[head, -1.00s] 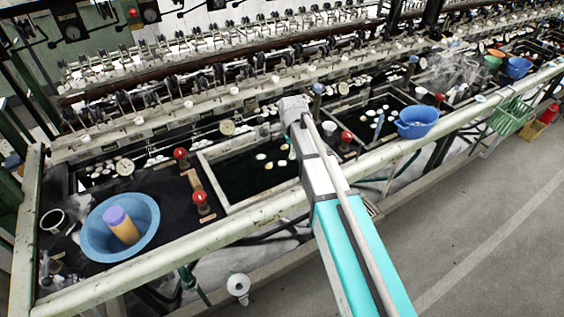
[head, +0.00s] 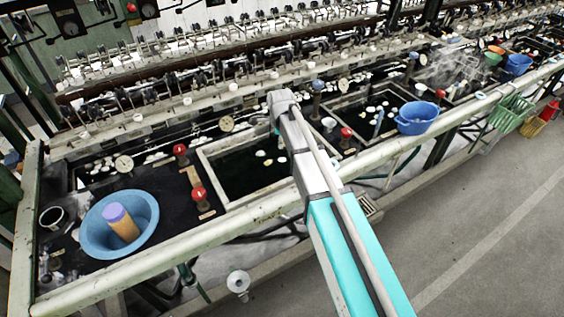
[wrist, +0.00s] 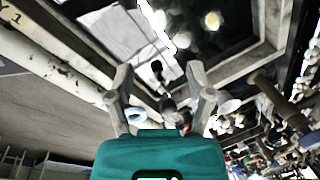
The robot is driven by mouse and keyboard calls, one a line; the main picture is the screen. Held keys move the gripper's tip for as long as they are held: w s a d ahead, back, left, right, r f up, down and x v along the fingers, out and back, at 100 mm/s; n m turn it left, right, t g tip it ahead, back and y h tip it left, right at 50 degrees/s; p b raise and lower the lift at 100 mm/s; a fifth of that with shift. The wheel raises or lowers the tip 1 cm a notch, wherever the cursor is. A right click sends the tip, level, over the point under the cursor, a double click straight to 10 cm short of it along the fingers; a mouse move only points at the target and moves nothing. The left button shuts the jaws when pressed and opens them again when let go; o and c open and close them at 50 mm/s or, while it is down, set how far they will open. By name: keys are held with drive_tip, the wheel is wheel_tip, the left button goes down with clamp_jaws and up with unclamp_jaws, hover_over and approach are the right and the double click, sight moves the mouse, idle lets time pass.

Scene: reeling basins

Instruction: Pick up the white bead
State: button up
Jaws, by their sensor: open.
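Several small pale rounded pieces (head: 260,153) float in the dark water of the middle basin (head: 236,182). I cannot tell which one is the white bead. In the head view the fingers are hidden behind the end of my arm.
A light rim surrounds the basin, with red-topped knobs (head: 198,194) beside it. A thick pale rail (head: 255,207) runs along the front. A blue bowl (head: 92,240) with a yellow-and-purple cylinder (head: 121,222) stands left; another blue bowl (head: 416,118) stands right.

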drive_tip(key=b, duration=0.7)
hover_over(282, 159)
wheel_tip(282, 159, down, 8)
drive_tip(key=shift+s+a+r, duration=0.2)
drive_tip(key=shift+s+r, duration=0.05)
drive_tip(key=shift+s, duration=0.2)
drive_tip(key=shift+f, duration=0.1)
drive_tip(key=shift+w+d+f+b, duration=0.1)
drive_tip(key=shift+w+f+b, duration=0.05)
drive_tip(key=shift+f+b, duration=0.7)
drive_tip(key=shift+w+d+f+b, duration=0.1)
drive_tip(key=shift+w+f+b, duration=0.1)
drive_tip(key=shift+f+b, duration=0.65)
drive_tip(key=shift+w+f+b, duration=0.15)
drive_tip(key=shift+f+b, duration=0.6)
drive_tip(key=shift+b, duration=0.1)
drive_tip(key=c, duration=0.8)
